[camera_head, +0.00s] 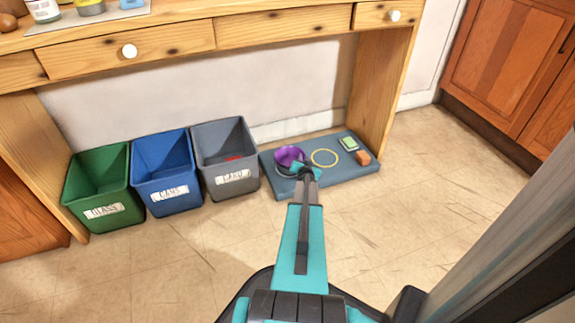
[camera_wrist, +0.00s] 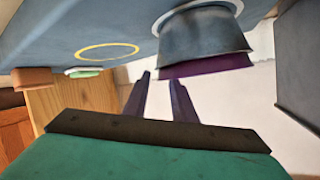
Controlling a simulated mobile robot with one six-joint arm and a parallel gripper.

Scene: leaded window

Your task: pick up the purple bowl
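The purple bowl (camera_head: 289,154) is at the left part of the blue-grey mat (camera_head: 335,184) on the floor. In the wrist view, which looks upside down, a purple band of it (camera_wrist: 207,66) shows at the mouth of a dark grey bowl (camera_wrist: 203,32). The purple bowl seems to sit inside the grey one, and most of it is hidden there. My gripper (camera_wrist: 160,78) is open, with a gap between its fingers. Its tips are close to the purple rim; I cannot tell whether they touch it. In the head view my gripper (camera_head: 306,172) overlaps the bowl's right side.
A yellow ring (camera_head: 325,158), a green item (camera_head: 348,143) and an orange block (camera_head: 363,157) lie on the mat. Green (camera_head: 100,185), blue (camera_head: 165,170) and grey (camera_head: 225,160) bins stand left of it. A wooden desk (camera_head: 240,28) overhangs behind. Floor in front is clear.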

